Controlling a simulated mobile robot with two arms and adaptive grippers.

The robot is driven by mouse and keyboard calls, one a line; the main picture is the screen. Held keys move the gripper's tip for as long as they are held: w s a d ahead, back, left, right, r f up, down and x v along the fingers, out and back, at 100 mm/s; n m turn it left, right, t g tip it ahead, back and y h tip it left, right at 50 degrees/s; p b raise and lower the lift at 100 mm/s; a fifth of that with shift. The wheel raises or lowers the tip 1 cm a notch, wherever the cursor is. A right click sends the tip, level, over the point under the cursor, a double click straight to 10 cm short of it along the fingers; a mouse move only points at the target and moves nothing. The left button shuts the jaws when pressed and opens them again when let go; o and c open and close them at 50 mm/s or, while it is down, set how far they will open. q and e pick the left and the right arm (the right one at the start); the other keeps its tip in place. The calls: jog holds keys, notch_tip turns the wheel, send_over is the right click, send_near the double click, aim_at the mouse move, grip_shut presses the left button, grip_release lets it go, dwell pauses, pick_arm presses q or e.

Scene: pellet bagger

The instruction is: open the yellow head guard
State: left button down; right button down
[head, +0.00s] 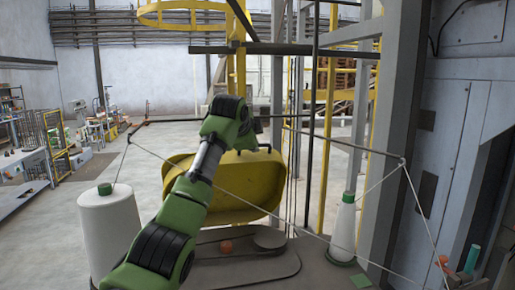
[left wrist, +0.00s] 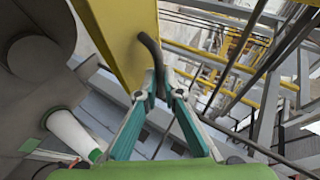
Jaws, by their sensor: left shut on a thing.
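The yellow head guard (head: 250,190) stands tilted above a grey machine head with a round pulley (head: 269,239). My green left arm crosses in front and covers part of it. In the left wrist view the guard shows as a yellow panel (left wrist: 118,38) with a dark curved handle (left wrist: 150,50). My left gripper (left wrist: 164,84) is shut on this handle, its teal fingers on either side. In the head view the gripper's fingers are mostly hidden behind my wrist. My right gripper is in neither view.
A large white thread cone (head: 110,235) stands at left and a slimmer cone (head: 344,225) at right. Thread runs from them over a thin dark bar. A grey column (head: 385,130) and cabinet (head: 455,140) close off the right. Open floor lies at left.

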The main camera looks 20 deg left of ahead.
pick_arm(q)
jog(key=shift+r, duration=0.2)
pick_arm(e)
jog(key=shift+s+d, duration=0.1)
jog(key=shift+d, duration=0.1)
pick_arm(q)
jog(key=c, duration=2.2)
grip_release()
jog(key=shift+d, duration=0.1)
jog(key=shift+o, duration=0.2)
jog(key=shift+s, duration=0.1)
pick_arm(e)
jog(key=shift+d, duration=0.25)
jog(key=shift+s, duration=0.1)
pick_arm(q)
jog(key=shift+s+r, duration=0.2)
jog(key=shift+s, duration=0.1)
jog(key=v, duration=1.1)
jog(key=shift+s+d, duration=0.15)
